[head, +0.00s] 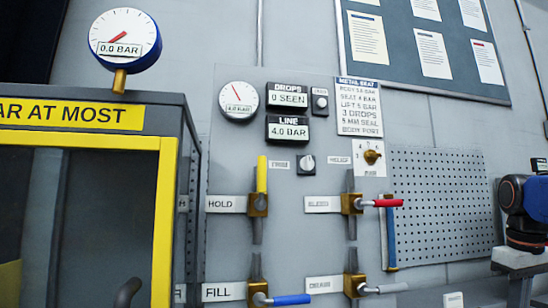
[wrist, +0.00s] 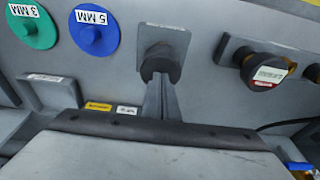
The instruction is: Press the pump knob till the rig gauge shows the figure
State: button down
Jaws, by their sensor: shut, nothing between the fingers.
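The rig gauge (head: 125,40) is a round white dial with a blue rim on top of the cabinet at the upper left of the head view. Its needle points to the lower left and its plate reads 0.0 BAR. In the wrist view a round black knob (wrist: 160,62) stands out from a small grey plate. Its label is too small to read, but it looks like the pump knob. My gripper (wrist: 161,80) is shut and empty, its fingertips in line with this knob. I cannot tell whether they touch it. The gripper is not visible in the head view.
A yellow-framed cabinet (head: 80,115) stands at left. A wall gauge (head: 238,101) reads 4.0, like the LINE display (head: 288,130). Several lever valves sit below. Beside the knob are a blue 5 MM disc (wrist: 94,33) and a labelled dark fitting (wrist: 262,72).

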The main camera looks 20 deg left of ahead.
jog(key=shift+r, duration=1.9)
jog(key=shift+f, duration=2.9)
jog(key=shift+r, duration=2.9)
